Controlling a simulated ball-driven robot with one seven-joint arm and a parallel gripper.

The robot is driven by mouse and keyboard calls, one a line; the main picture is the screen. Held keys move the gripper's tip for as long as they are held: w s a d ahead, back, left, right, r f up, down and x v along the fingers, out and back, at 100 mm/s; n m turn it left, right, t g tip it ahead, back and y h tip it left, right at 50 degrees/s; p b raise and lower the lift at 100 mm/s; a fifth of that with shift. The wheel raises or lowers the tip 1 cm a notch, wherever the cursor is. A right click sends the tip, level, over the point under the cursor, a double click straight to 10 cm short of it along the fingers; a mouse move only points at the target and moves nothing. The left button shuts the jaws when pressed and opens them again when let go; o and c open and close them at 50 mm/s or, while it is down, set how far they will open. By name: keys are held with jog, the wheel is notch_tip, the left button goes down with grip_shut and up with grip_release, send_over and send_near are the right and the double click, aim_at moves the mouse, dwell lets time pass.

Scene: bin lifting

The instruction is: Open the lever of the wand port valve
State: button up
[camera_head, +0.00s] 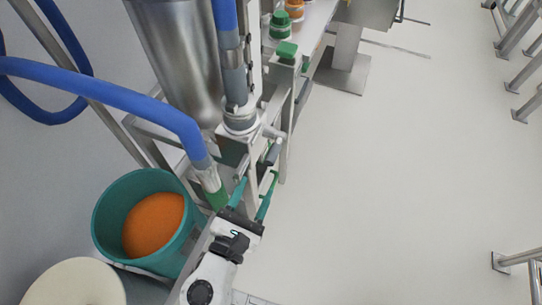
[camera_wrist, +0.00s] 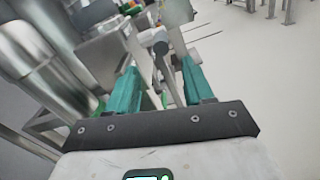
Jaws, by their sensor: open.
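My gripper (camera_head: 257,180) is open, with two teal fingers pointing up and away along the metal frame. The valve body is not clearly visible.
A green bin (camera_head: 103,225) holding orange material stands left of my arm. A blue hose (camera_head: 120,95) ends in a metal and green wand (camera_head: 212,187) by the bin. A steel vessel (camera_head: 180,55) and pipe fitting (camera_head: 240,118) stand behind.

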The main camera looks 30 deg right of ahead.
aim_at(271, 158)
jog(key=x, duration=1)
jog(key=shift+s+p, duration=0.1)
jog(key=shift+p, duration=0.2)
jog(key=shift+c, duration=0.2)
grip_shut()
